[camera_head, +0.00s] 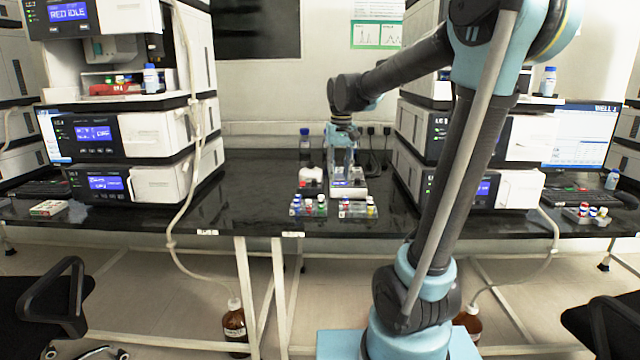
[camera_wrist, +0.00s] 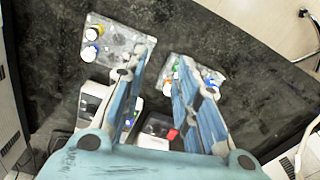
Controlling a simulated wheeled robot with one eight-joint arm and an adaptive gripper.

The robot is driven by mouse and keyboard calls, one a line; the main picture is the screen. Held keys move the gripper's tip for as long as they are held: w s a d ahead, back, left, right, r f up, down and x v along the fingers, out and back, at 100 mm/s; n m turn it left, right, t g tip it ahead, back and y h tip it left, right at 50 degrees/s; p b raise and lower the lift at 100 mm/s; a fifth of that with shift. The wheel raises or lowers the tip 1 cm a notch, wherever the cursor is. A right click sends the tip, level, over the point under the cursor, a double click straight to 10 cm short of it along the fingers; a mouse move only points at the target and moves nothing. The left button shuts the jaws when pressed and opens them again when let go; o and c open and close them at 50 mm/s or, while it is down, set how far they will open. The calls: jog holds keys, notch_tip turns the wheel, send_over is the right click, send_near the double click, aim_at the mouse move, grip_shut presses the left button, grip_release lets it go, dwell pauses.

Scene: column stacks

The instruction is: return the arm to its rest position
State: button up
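My arm reaches from the lower right up and over to the middle of the black bench. My gripper (camera_head: 343,172) points down at the back middle of the bench, over or just behind a small white device (camera_head: 350,192). In the wrist view my gripper (camera_wrist: 161,62) has its two blue fingers apart, with nothing held between them. A dark-topped device (camera_wrist: 157,127) shows below, between the fingers. I cannot tell how high the fingertips are above it.
Two clear vial racks (camera_head: 308,208) (camera_head: 357,209) with coloured caps stand at the bench front. A white device (camera_head: 311,178) and a blue-capped bottle (camera_head: 305,147) are nearby. Instrument stacks (camera_head: 140,180) (camera_head: 412,160) flank the bench. A tube (camera_head: 183,215) hangs at left.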

jog(key=s+d+f, duration=0.4)
jog(key=s+f, duration=0.1)
jog(key=s, duration=0.3)
jog(key=s+d+f+m+t, duration=0.1)
jog(key=s+d+f, duration=0.3)
jog(key=s+f, duration=0.2)
jog(key=s+d+f, duration=0.5)
jog(key=s+f, duration=0.1)
jog(key=s, duration=0.4)
jog(key=shift+f+m+t, duration=0.15)
jog(key=shift+m+t, duration=0.15)
jog(key=shift+w+f, duration=0.2)
jog(key=shift+w, duration=0.2)
